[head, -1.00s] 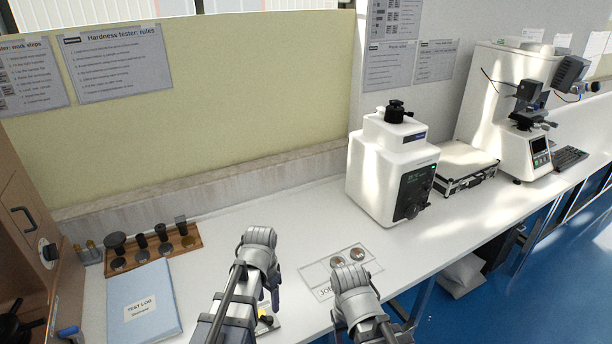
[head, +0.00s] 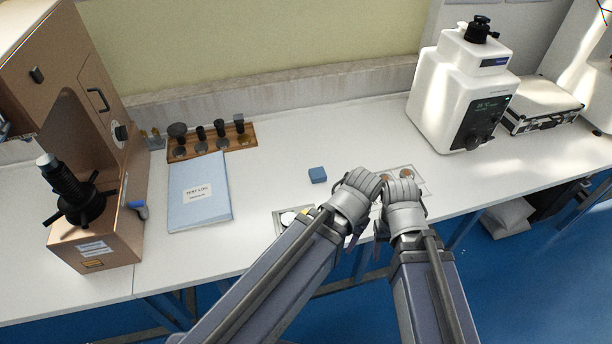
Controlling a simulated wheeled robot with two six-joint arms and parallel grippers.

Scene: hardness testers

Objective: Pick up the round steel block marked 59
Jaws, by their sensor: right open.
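Two small round metal blocks lie on a marked white sheet under and behind my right wrist. The right one (head: 407,174) shows clearly; the left one (head: 384,178) is partly covered by my wrists. Another pale round piece (head: 288,218) lies on a second sheet, partly behind my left arm. No number is readable on any of them. My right gripper (head: 379,250) is open, near the table's front edge and mostly hidden below its wrist. My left gripper (head: 352,241) is close on its left; its jaws are hidden by the wrist and arm.
A blue test log (head: 199,192) and a wooden rack (head: 215,146) of dark tools are further left. A brown tester (head: 100,150) stands far left, a white tester (head: 458,95) behind right. The table between is clear.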

